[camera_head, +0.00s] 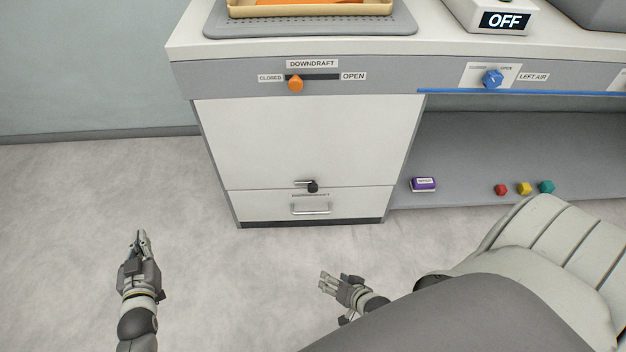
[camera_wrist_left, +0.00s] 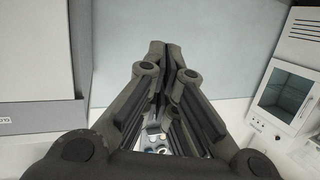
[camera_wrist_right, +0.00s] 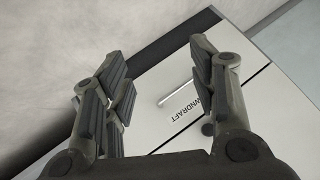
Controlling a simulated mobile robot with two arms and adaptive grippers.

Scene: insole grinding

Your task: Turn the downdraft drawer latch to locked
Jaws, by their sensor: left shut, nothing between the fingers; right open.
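The downdraft drawer (camera_head: 260,207) is the low front panel of the white cabinet, with a silver bar handle (camera_head: 310,209). Its latch (camera_head: 312,186) is a small dark knob with a short lever pointing left, just above the drawer's label. My left gripper (camera_head: 140,234) is shut and empty, out left of the cabinet and apart from it. My right gripper (camera_head: 325,279) is open and empty, in front of and below the drawer. In the right wrist view the drawer handle (camera_wrist_right: 176,92) shows between the fingers, and the latch knob (camera_wrist_right: 208,129) is partly hidden by a finger.
Above the drawer an orange slider knob (camera_head: 295,84) sits at the CLOSED end of its slot. A blue LEFT AIR knob (camera_head: 492,79) is on the right. A purple box (camera_head: 423,184) and several coloured blocks lie on the lower shelf. The floor before the cabinet is clear.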

